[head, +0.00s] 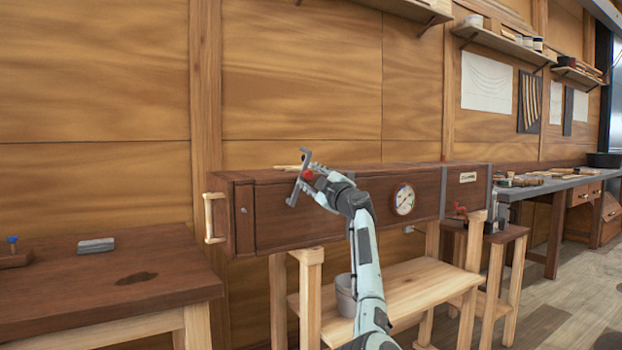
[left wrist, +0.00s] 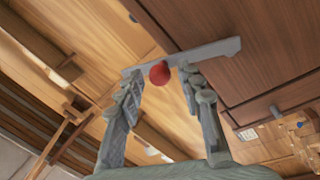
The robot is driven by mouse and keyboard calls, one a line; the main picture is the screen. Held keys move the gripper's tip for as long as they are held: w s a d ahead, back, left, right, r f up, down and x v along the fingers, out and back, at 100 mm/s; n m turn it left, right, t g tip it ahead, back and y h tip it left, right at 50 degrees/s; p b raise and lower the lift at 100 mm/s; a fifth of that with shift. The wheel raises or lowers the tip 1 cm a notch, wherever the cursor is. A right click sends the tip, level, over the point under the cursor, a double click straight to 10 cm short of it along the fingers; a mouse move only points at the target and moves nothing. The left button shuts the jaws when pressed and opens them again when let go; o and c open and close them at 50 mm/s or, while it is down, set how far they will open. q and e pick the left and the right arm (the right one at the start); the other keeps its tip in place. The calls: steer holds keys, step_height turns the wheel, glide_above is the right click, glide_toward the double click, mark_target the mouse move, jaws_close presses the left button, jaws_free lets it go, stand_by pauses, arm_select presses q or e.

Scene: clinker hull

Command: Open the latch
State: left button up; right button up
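The latch is a grey metal bar (head: 301,165) with a red knob (head: 308,175), at the front of a long dark wooden box (head: 290,215). In the left wrist view the bar (left wrist: 215,52) runs across above the fingertips, with the red knob (left wrist: 158,73) near its middle. My left gripper (head: 314,179) is at the knob. In the left wrist view its fingers (left wrist: 160,78) stand apart on either side of the knob, with gaps visible, so it looks open. Contact with the knob cannot be told. My right gripper is not in view.
The box's left end has a pale wooden handle (head: 209,218), and a round gauge (head: 404,199) is on its front. A dark workbench (head: 100,285) stands at the left. A grey bucket (head: 345,292) sits on the pale stand (head: 405,290) below the box.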

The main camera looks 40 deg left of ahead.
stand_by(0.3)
arm_select(q)
steer(key=v, duration=1.2)
steer(key=shift+s, duration=0.1)
